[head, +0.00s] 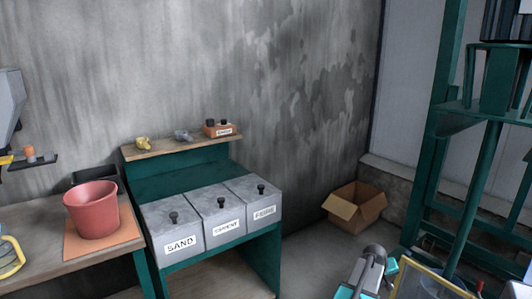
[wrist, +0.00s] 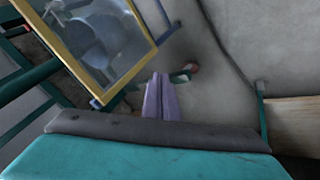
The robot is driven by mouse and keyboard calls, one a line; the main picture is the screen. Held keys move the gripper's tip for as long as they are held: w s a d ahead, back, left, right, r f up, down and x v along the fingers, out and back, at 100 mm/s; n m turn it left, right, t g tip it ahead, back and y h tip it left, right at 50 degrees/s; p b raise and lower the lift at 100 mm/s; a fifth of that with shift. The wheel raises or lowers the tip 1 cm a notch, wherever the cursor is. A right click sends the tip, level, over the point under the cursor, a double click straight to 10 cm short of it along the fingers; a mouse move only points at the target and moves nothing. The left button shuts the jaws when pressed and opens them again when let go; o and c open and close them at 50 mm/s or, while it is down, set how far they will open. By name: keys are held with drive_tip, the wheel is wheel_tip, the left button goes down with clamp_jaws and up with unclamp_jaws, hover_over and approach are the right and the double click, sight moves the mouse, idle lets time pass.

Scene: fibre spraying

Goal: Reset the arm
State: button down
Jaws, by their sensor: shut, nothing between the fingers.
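My gripper (wrist: 160,80) shows in the wrist view as two narrow purple-grey fingers, closed together and empty, over the grey floor. In the head view, a grey and teal part of my arm (head: 371,268) stands at the bottom, right of centre; I cannot make out the fingers there.
A yellow-framed panel (head: 430,284) is close to the right of my arm; it also shows in the wrist view (wrist: 95,40). An open cardboard box (head: 354,207) lies by the wall. Left are lidded bins (head: 222,213) and a red bucket (head: 93,212). A green frame (head: 432,150) stands right.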

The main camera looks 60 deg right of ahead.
drive_tip(key=w+a+f+n+t, duration=0.1)
drive_tip(key=w+a+f+n, duration=0.2)
drive_tip(key=w, duration=0.7)
drive_tip(key=w+a+f+y, duration=0.1)
drive_tip(key=w+a+f, duration=0.25)
drive_tip(key=w, duration=0.55)
drive_tip(key=w+a+f+n+t, duration=0.1)
drive_tip(key=w+a+f+n, duration=0.2)
drive_tip(key=w, duration=0.7)
drive_tip(key=w+a+f+n+y, duration=0.15)
drive_tip(key=w+a+f, duration=0.35)
drive_tip(key=w+a, duration=0.6)
drive_tip(key=w+a+f+n+y, duration=0.15)
drive_tip(key=w+a+f, duration=0.35)
drive_tip(key=a, duration=0.9)
drive_tip(key=w+a+f+n+g+y+p, duration=0.1)
drive_tip(key=a+f+n, duration=0.15)
drive_tip(key=a, duration=1.05)
drive_tip(key=a+f+n, duration=0.2)
drive_tip(key=a+f, duration=0.2)
drive_tip(key=a, duration=1)
drive_tip(key=s+a+m+g, duration=0.1)
drive_tip(key=s+a+g, duration=0.3)
drive_tip(key=s+a, duration=1)
drive_tip(key=shift+s+a+f+y, duration=0.15)
drive_tip(key=shift+s+f+y, duration=0.25)
drive_tip(key=shift+s, duration=0.55)
